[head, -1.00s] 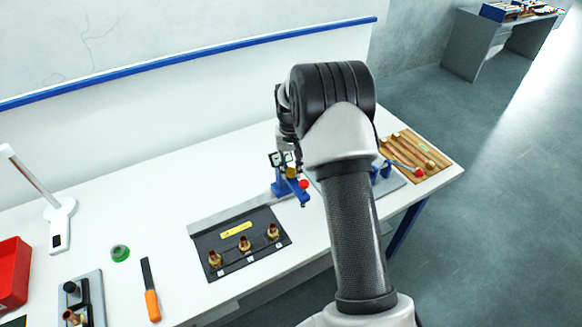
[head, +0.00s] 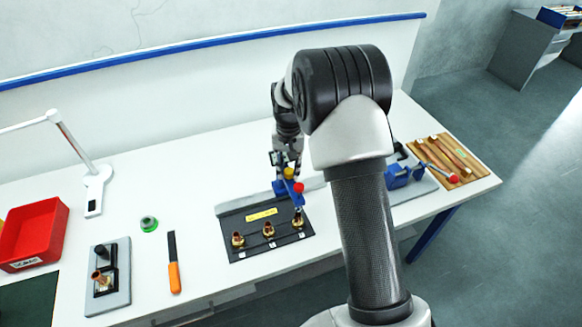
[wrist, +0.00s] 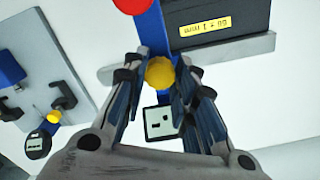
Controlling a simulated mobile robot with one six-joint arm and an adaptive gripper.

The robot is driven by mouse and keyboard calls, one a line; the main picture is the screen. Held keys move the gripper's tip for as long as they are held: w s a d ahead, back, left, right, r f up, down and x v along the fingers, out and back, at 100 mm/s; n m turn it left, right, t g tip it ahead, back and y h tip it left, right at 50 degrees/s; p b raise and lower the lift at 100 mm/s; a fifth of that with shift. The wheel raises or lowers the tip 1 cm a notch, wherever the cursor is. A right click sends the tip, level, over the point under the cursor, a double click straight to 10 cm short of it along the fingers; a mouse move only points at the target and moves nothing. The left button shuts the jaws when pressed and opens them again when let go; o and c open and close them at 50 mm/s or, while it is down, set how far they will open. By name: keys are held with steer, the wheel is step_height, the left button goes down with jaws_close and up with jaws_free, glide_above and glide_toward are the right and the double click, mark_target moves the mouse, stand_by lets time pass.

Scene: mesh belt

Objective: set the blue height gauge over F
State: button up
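The blue height gauge (head: 283,190) has a yellow knob, a red ball and a small square display. My gripper (head: 287,165) is shut on it from above, at the back edge of the black board (head: 241,222). In the wrist view, the fingers (wrist: 158,85) stand either side of the gauge's yellow knob (wrist: 159,72), and its blue arm (wrist: 150,35) reaches toward the board. Three brass and copper fittings (head: 268,229) stand in a row on the board with small white tags. The tag letters are too small to read. The gauge's arm end is close above the right fitting (head: 297,220).
A grey plate with a blue clamp (head: 398,176) and a wooden tray of copper tubes (head: 447,160) lie to the right. An orange-handled file (head: 174,275), green tape roll (head: 149,223), grey fixture (head: 108,285), lamp (head: 95,190) and red bin (head: 35,236) lie left.

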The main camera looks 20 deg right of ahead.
steer(key=o, duration=0.4)
step_height(320, 180, up, 12)
stand_by(0.7)
steer(key=s+a+r+n+t+b, duration=0.1)
steer(key=s+a+r+b, duration=0.15)
steer(key=s, duration=0.45)
steer(key=s+a+r+n+t+b, duration=0.1)
steer(key=s+r+b, duration=0.3)
steer(key=s, duration=0.4)
steer(key=s+f+n+t+b, duration=0.1)
steer(key=s+f+b, duration=0.1)
steer(key=s, duration=0.4)
steer(key=s+a+f+n+b, duration=0.1)
steer(key=s+f, duration=0.2)
steer(key=s, duration=0.3)
steer(key=s+a+f+n+t+b, duration=0.1)
steer(key=s+f+b, duration=0.1)
steer(key=s, duration=0.4)
steer(key=shift+s+f+t+b, duration=0.3)
steer(key=shift+s+f, duration=0.05)
steer(key=shift+f, duration=0.1)
